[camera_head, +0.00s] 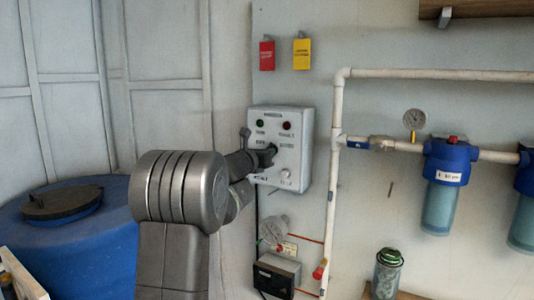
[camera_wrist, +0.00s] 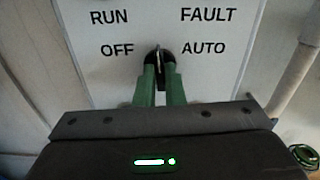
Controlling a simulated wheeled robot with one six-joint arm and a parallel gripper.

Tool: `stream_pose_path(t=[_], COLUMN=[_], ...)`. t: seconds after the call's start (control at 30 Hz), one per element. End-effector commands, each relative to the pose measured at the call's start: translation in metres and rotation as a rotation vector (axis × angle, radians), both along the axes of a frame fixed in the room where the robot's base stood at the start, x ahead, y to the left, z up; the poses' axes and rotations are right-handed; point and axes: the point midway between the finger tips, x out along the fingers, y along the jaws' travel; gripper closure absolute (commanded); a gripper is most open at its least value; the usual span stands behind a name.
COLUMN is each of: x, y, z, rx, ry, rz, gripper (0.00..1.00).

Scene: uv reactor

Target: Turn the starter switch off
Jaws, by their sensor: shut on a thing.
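The starter switch is a black knob (camera_wrist: 158,56) on the front of a grey control box (camera_head: 296,118). In the wrist view its grip stands about upright, between the words OFF on its left and AUTO on its right. My gripper (camera_wrist: 160,78) is shut on the knob, with one green finger on each side. In the head view my gripper (camera_head: 264,158) reaches the box from the left, and the knob (camera_head: 271,150) is partly hidden by it.
The box also carries a green lamp (camera_head: 260,123) and a red lamp (camera_head: 286,126). White pipes (camera_head: 332,200) run up the wall right of the box, with a gauge (camera_head: 414,119) and blue filter housings (camera_head: 447,165). A blue tank (camera_head: 85,240) stands at the left.

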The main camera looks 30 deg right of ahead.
Motion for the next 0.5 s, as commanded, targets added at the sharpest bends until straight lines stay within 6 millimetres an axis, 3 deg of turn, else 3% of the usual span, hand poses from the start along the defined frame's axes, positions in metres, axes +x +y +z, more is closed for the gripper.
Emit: stream_pose_path(t=[0.5], x=[-0.0003], y=[-0.0004], z=[0.0011], rx=[-0.175], ry=[0.338], rz=[0.000], gripper=[1.00])
